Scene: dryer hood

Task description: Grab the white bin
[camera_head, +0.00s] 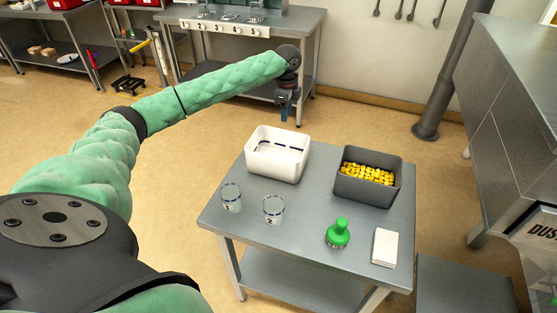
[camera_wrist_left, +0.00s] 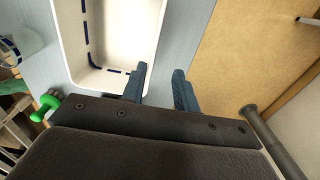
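The white bin (camera_head: 275,160) stands upright at the back left of the small metal table, open-topped, with a dark dashed line inside. It also shows in the left wrist view (camera_wrist_left: 120,30), below my fingers. My left gripper (camera_head: 284,118) points down near the bin's far rim, fingers apart and empty. In the left wrist view the gripper (camera_wrist_left: 159,69) has one blue finger overlapping the bin's edge and the other outside it, over the table edge. I cannot tell whether either finger touches the bin. My right gripper is not in view.
On the same table (camera_head: 300,238) stand a grey bin of yellow pieces (camera_head: 350,187), two clear cups (camera_head: 231,197) (camera_head: 274,210), a green-handled tool (camera_head: 338,234) and a white block (camera_head: 385,248). A metal workbench (camera_head: 245,26) stands behind, and a grey cabinet (camera_head: 520,100) at right.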

